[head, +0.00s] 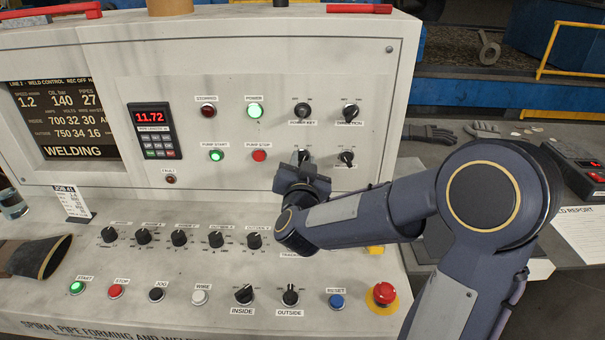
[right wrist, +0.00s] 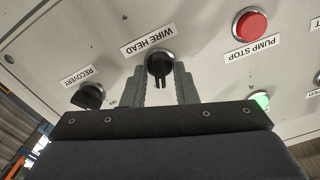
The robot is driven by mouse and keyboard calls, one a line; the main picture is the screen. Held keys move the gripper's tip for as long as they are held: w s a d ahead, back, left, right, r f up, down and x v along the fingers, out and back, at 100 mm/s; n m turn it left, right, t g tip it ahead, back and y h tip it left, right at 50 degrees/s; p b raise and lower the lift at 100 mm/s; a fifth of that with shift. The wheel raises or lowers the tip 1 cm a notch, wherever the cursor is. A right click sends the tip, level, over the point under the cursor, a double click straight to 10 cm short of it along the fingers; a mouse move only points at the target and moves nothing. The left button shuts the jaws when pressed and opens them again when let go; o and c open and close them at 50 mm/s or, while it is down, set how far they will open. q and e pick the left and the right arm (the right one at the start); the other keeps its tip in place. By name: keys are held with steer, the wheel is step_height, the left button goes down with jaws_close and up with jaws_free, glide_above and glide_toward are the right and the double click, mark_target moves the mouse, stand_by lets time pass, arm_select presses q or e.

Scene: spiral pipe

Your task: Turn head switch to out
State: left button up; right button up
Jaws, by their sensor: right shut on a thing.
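The head switch is a black rotary knob labelled WIRE HEAD (right wrist: 160,63) on the upright panel. In the right wrist view, which is turned over, its handle lies between my two grey fingers. My right gripper (right wrist: 160,82) is shut on the knob. In the head view the knob (head: 304,154) shows only in part above my right gripper (head: 302,170), which hides its label. The position marks around it cannot be read, so I cannot tell its setting.
A RECOVERY knob (right wrist: 89,96) and a red PUMP STOP button (right wrist: 250,24) flank the switch. Other knobs (head: 349,112) sit above it. The sloping desk below carries several knobs and buttons, with a red emergency stop (head: 383,293) beneath my right forearm.

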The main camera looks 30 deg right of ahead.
steer(key=shift+m+b, duration=0.75)
steer(key=shift+m, duration=0.25)
steer(key=o, duration=0.6)
steer(key=shift+o, duration=0.2)
steer(key=v, duration=0.8)
steer(key=shift+w, duration=0.1)
